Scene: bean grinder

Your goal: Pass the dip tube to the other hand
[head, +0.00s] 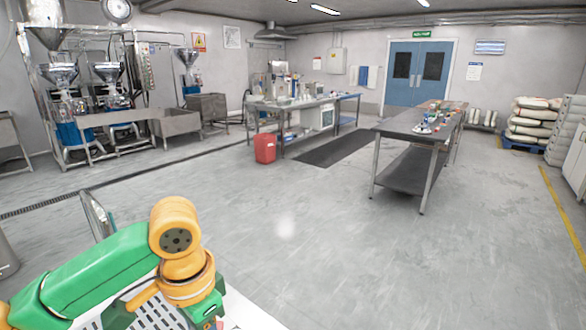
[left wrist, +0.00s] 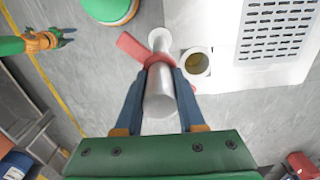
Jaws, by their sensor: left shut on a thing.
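In the left wrist view, my left gripper (left wrist: 163,72) has its two blue fingers closed around a pale grey metallic tube (left wrist: 160,95). I take this to be the dip tube. A red collar with a flat red tab (left wrist: 131,47) sits around it near the fingertips, and a round pale end (left wrist: 159,36) shows beyond. My right gripper (left wrist: 62,37) appears small at the upper left, apart from the tube, and its finger opening is too small to judge. In the head view, my green and orange left arm fills the lower left, and neither gripper's fingers show.
A round opening with a yellowish inside (left wrist: 197,62) lies right of the tube, by a slotted white panel (left wrist: 275,30). In the head view, a steel table (head: 405,125) with small items stands right, a bench (head: 290,103) with a red bin (head: 265,148) at centre.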

